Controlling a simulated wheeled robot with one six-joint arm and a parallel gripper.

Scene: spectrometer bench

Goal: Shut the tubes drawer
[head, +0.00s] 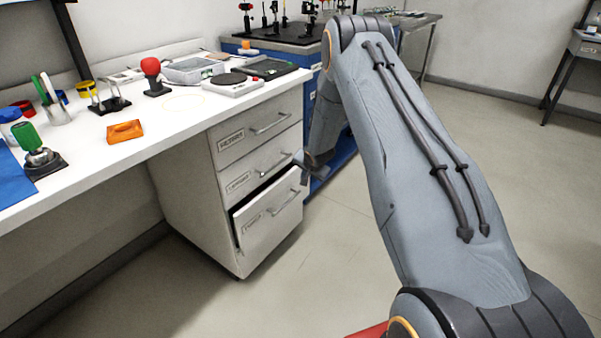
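A white drawer unit (190,198) under the bench has three labelled drawers with bar handles. The bottom drawer (268,226) stands partly out, with a dark gap along its top and left edges. The middle drawer (236,186) and top drawer (232,140) look shut. The labels are too small to read surely, so I cannot confirm which is the tubes drawer; the bottom one is the one open. My gripper (303,172) is at the right side of the unit, near the handles of the middle and bottom drawers. Whether it touches either, and its finger opening, are unclear.
The white bench top (185,115) holds an orange block (125,131), a red-knobbed tool (152,75), a green-handled tool (35,148) and a scale (233,83). A blue cabinet (325,100) stands behind my arm. The floor (330,250) before the drawers is clear.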

